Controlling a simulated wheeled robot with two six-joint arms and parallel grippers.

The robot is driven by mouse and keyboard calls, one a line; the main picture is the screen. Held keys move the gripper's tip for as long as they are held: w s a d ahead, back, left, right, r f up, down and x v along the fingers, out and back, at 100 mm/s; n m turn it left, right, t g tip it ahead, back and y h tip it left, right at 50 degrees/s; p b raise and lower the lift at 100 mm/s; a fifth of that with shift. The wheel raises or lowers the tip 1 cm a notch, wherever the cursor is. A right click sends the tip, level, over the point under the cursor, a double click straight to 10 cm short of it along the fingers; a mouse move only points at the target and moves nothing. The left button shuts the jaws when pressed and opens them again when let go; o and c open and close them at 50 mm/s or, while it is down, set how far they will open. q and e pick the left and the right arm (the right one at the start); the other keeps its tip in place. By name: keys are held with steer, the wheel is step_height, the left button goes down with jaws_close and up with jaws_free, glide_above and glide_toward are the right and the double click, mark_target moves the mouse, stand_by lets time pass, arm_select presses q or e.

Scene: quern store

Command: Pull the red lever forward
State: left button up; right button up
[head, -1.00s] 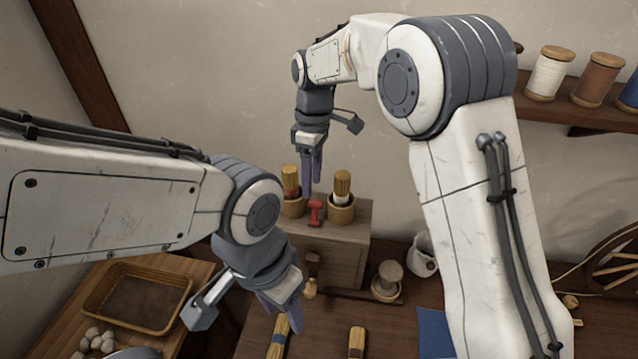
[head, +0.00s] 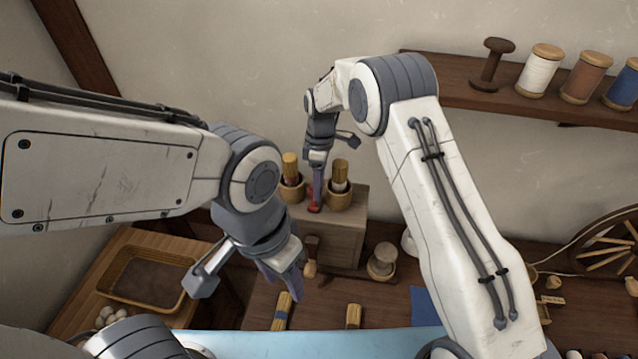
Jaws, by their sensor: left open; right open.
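The red lever (head: 313,209) stands on top of a small wooden cabinet (head: 341,240), between two wooden cups. My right gripper (head: 318,203) points down right at the lever. Its purple fingers are open and cover most of the lever, so only a little red shows around their tips. I cannot tell whether the fingers touch it or straddle it. My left gripper (head: 284,287) is open and empty, lower in the view and nearer to me, over the table in front of the cabinet.
The left cup (head: 291,191) and right cup (head: 340,200) hold brushes close beside the lever. Brushes (head: 354,316) and a wooden spool (head: 382,260) lie or stand in front. A tray (head: 146,278) is at left. A shelf (head: 459,96) with spools is at upper right.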

mark_target(316, 208)
steer(key=shift+s+f, duration=0.1)
steer(key=shift+f, duration=0.4)
steer(key=shift+c, duration=0.3)
